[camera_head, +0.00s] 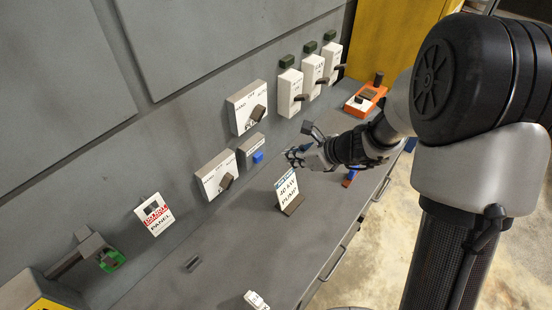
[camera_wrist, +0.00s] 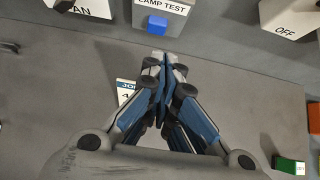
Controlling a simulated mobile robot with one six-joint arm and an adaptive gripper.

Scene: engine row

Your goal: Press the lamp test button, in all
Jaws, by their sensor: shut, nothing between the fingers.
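The lamp test button is a blue block on a grey box (camera_head: 251,146) mounted on the panel; the button (camera_head: 258,157) faces out. In the wrist view the blue button (camera_wrist: 157,25) is at the top middle, under the label "LAMP TEST". My gripper (camera_head: 292,156) is shut and empty, to the right of the button in the head view. In the wrist view its closed fingertips (camera_wrist: 163,58) point up the picture toward the button, with a visible gap between them. Nothing hides the button.
Selector switches (camera_head: 215,174) and (camera_head: 248,106) flank the button box. Several lever switches (camera_head: 289,92) line the panel farther back. An orange tray (camera_head: 366,99) lies beyond. The shelf's front middle is mostly clear.

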